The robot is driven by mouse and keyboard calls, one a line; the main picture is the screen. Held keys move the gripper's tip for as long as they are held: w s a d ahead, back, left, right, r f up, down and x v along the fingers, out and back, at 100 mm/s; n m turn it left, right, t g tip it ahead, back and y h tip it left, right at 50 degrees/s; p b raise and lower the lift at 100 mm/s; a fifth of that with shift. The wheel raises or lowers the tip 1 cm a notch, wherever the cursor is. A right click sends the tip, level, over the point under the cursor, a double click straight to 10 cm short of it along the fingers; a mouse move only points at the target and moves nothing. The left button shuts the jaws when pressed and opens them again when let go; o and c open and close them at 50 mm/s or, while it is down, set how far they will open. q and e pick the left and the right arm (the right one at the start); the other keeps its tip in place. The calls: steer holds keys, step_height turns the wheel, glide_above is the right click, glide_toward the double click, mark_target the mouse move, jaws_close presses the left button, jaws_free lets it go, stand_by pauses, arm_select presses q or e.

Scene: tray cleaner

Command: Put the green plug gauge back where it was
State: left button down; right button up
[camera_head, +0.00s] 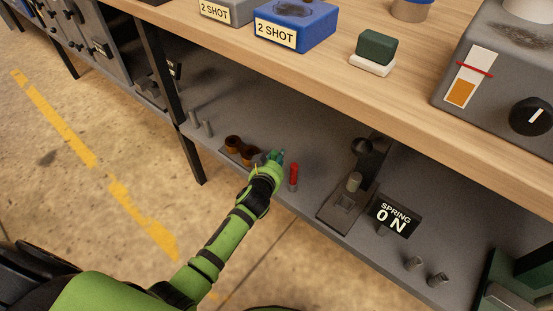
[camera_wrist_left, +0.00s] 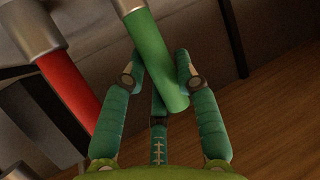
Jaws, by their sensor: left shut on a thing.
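The green plug gauge (camera_wrist_left: 155,60) has a green handle and a pale metal end, and it sits tilted between the fingers of my left gripper in the left wrist view. My left gripper (camera_head: 278,155) is shut on its handle, above the lower shelf (camera_head: 330,155). The gauge is mostly hidden by the hand in the head view. A red plug gauge (camera_head: 293,177) stands on the shelf just right of the hand; it also shows at the left of the left wrist view (camera_wrist_left: 66,85). My right gripper is not in view.
Brown cylindrical parts (camera_head: 232,143) lie left of the hand. Right of the red gauge are a dark fixture (camera_head: 340,207) and a "SPRING 0 N" sign (camera_head: 396,214). The wooden worktop (camera_head: 340,75) overhangs the shelf. A dark table leg (camera_head: 185,150) stands at the left.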

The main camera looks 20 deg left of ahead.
arm_select(q)
steer(key=shift+f, duration=0.1)
steer(key=c, duration=0.9)
jaws_free()
steer(key=shift+c, duration=0.2)
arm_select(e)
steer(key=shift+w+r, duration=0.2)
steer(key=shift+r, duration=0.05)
arm_select(q)
steer(key=shift+r, duration=0.2)
steer(key=a+p+v, duration=0.1)
steer(key=p+v, duration=0.2)
steer(key=v, duration=0.9)
steer(key=s+f+m+g, duration=0.1)
steer(key=s+f+g, duration=0.4)
steer(key=s+f, duration=0.6)
steer(key=s+f+m+g+h, duration=0.1)
steer(key=s+f+g, duration=0.4)
steer(key=s+f, duration=0.6)
step_height(320, 180, down, 6)
steer(key=shift+s+a+r+m, duration=0.2)
steer(key=shift+s+a+m, duration=0.2)
steer(key=shift+a+m, duration=0.1)
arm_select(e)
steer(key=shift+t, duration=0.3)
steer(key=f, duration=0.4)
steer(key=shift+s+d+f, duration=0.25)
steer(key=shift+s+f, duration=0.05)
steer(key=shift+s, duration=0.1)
